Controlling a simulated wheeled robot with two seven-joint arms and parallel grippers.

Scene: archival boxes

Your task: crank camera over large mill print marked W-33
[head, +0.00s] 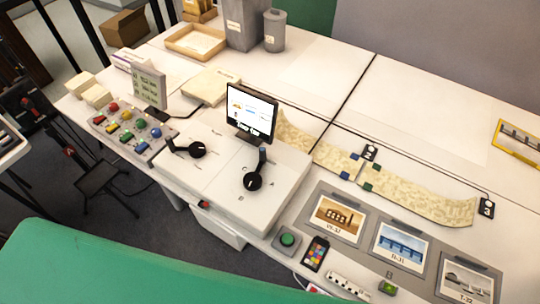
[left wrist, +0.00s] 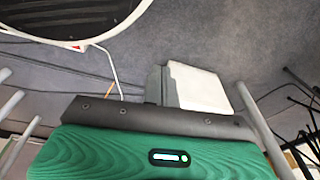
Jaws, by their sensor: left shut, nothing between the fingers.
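A white console (head: 225,170) on the table carries two black cranks in the head view, a left crank (head: 197,151) and a right crank (head: 252,181). A monitor (head: 251,112) stands behind them with a lit picture, too small to read. Three prints lie in a row on a grey mat (head: 318,201): a brown building print (head: 338,217), a blue print (head: 399,249) and a grey print (head: 466,284). The brown print's caption resembles W-33 but is blurred. I cannot make out a camera over the prints. Neither gripper shows clearly in either view.
A panel of coloured buttons (head: 131,130) is left of the console. A green button (head: 287,240) and a phone-like colour card (head: 315,254) lie near the front edge. A patterned strip (head: 420,199) runs behind the prints. A tray (head: 195,41) and grey containers (head: 243,25) stand behind.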

